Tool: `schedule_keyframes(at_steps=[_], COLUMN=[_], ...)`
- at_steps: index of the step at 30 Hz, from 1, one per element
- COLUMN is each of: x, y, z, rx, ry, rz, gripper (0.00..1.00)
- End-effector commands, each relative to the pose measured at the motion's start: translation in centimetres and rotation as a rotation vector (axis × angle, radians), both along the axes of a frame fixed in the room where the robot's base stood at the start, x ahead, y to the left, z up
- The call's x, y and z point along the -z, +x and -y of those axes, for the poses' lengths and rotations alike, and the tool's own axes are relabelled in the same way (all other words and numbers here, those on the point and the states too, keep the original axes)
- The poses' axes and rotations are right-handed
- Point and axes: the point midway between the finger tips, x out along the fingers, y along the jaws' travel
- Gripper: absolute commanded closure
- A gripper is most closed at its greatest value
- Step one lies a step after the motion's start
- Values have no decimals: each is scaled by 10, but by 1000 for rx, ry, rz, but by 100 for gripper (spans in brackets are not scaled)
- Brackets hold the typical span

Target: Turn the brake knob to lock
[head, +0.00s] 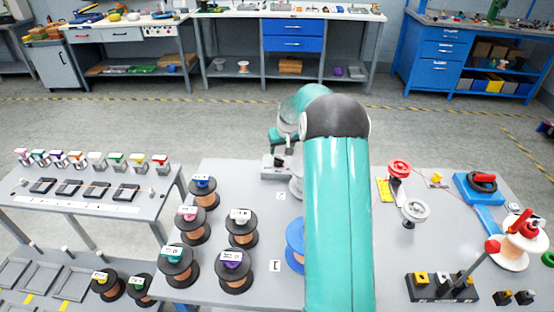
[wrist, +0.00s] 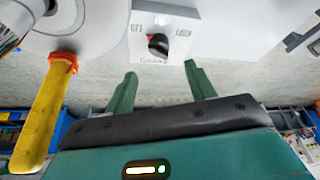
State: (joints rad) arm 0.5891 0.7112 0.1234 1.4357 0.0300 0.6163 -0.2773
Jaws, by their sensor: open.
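The brake knob (wrist: 158,45) is black with a red mark on its upper left side, in the wrist view. It sits on the face of a pale box (wrist: 178,18), between lettering that seems to read OFF at left and LOCK at right. My gripper (wrist: 160,70) has two green fingers spread apart, empty. Their tips lie just below the box in the picture, one to each side of the knob, not visibly touching it. In the head view a grey box (head: 272,173) stands beside my arm; my arm hides much of that area, and the knob cannot be made out there.
In the wrist view a yellow bar with an orange end (wrist: 42,118) lies left of my gripper, near a large white round part (wrist: 75,25).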

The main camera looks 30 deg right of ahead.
Motion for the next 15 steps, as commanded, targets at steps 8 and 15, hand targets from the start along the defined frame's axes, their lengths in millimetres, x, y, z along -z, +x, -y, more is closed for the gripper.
schedule_keyframes(at_steps=[8,15], x=[54,79], y=[21,33], z=[4,4], rx=[0,-2], ry=[2,0], rz=[-5,-2], gripper=[45,45])
